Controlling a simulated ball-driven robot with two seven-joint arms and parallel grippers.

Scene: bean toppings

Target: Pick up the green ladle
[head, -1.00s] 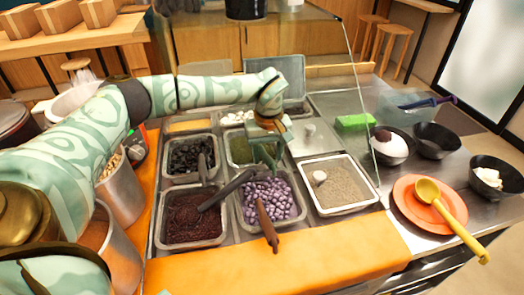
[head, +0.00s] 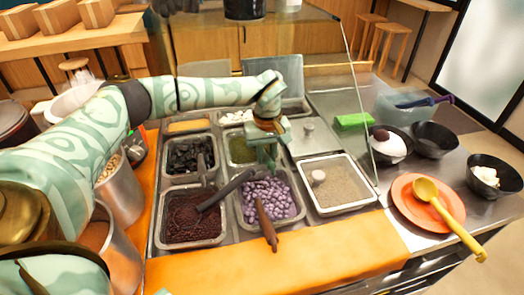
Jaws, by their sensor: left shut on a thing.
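My left gripper (head: 268,157) points down at the right edge of the tray of green topping (head: 241,150), just behind the tray of purple beans (head: 283,208). Its fingers are closed on a slim thing, the green ladle, which is mostly hidden by the fingers and hard to tell apart from them in colour. The ladle's bowl cannot be made out. My right gripper is not in view.
A brown handle (head: 267,225) and a dark handle (head: 226,190) stick out of trays close in front of the gripper. A glass screen (head: 358,105) stands to the right. A yellow ladle (head: 445,215) lies on an orange plate (head: 404,208).

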